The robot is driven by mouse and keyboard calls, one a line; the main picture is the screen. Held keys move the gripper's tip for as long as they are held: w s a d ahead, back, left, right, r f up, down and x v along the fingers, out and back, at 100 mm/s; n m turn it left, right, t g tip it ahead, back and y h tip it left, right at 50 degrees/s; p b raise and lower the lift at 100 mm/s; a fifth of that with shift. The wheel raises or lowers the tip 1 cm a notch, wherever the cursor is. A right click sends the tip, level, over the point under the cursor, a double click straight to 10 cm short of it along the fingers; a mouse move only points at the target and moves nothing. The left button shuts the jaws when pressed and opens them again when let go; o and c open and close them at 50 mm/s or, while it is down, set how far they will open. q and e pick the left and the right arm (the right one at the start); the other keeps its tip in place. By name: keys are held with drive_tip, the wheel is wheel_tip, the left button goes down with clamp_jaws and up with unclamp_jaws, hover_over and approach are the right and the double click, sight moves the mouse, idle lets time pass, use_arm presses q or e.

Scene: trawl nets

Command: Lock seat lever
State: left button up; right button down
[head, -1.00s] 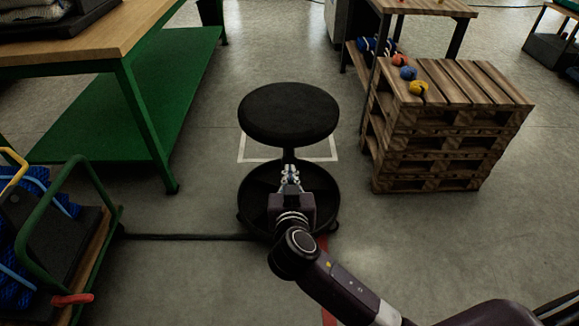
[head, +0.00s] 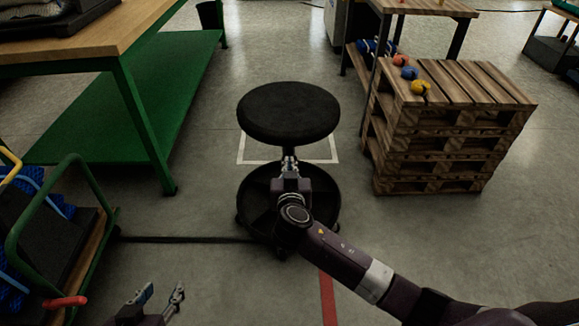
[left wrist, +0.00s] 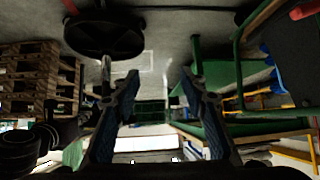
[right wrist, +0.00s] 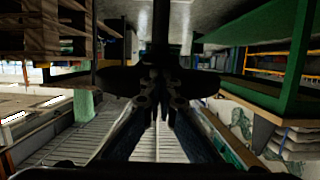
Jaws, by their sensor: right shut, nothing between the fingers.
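A stool with a round black seat (head: 288,113) stands upright on a round black base (head: 262,205). My right gripper (head: 289,163) is just below the near side of the seat, in front of the column. It is shut. In the right wrist view its fingertips (right wrist: 160,98) meet in front of the dark underside of the seat. I cannot make out the seat lever; it is hidden or too dark. My left gripper (head: 162,291) is low at the front left, apart from the stool. Its fingers are spread and empty in the left wrist view (left wrist: 160,88).
A pallet stack (head: 450,125) with small coloured items stands right of the stool. A workbench with a green lower shelf (head: 120,110) is at left. A green-framed cart (head: 55,235) is at front left. Floor around the stool is mostly clear.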

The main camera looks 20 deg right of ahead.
use_arm(q)
drive_tip(key=shift+w+r, duration=0.2)
use_arm(e)
drive_tip(key=shift+f, duration=0.1)
use_arm(q)
drive_tip(key=shift+w+d, duration=0.1)
